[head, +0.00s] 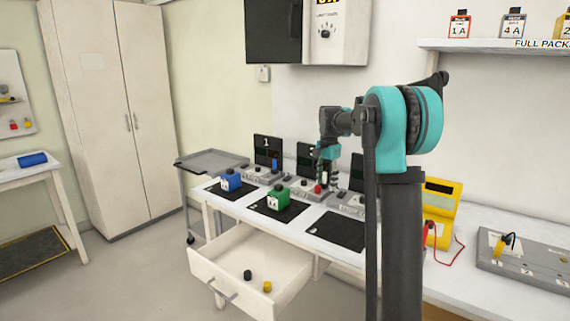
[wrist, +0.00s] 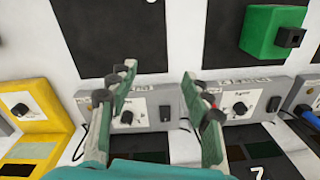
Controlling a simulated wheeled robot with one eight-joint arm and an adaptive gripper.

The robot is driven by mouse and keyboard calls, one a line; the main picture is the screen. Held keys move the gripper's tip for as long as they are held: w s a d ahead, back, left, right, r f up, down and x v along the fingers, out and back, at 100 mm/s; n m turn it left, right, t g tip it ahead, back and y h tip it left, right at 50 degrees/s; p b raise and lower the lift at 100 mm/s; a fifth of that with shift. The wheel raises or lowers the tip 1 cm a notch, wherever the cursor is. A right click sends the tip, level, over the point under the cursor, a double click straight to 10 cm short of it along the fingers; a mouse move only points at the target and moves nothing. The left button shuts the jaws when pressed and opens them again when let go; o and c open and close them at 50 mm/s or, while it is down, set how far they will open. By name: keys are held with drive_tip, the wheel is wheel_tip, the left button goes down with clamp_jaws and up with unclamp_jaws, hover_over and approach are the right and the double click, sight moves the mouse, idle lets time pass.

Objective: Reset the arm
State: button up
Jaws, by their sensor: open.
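My gripper (head: 325,172) hangs pointing down over the back of the workbench (head: 302,228), near the small grey stations there. In the wrist view my gripper (wrist: 157,80) has its two fingers well apart, with nothing between them. Below the fingers show a grey station with a white dial (wrist: 130,115) and a black mat (wrist: 110,35). My arm rises in the right half of the head view and hides part of the bench and one station.
A green block (head: 278,198) and a blue block (head: 230,182) stand on black mats. An open drawer (head: 250,265) juts from the bench front, holding a black piece (head: 247,274) and a yellow piece (head: 267,286). A yellow case (head: 440,205) stands right of my arm.

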drive_tip(key=s+d+f+n+t, duration=0.1)
drive_tip(key=s+f+n, duration=0.2)
drive_tip(key=s, duration=0.9)
drive_tip(key=s+d+f+n+t, duration=0.1)
drive_tip(key=s+f+n, duration=0.3)
drive_tip(key=s+f, duration=0.6)
drive_tip(key=s+d+f+n+t, duration=0.1)
drive_tip(key=s+f+n, duration=0.2)
drive_tip(key=s, duration=1.3)
wheel_tip(320, 180, down, 3)
drive_tip(key=shift+s+d+f+t, duration=0.2)
drive_tip(key=shift+s+d+t, duration=0.05)
drive_tip(key=shift+t, duration=0.15)
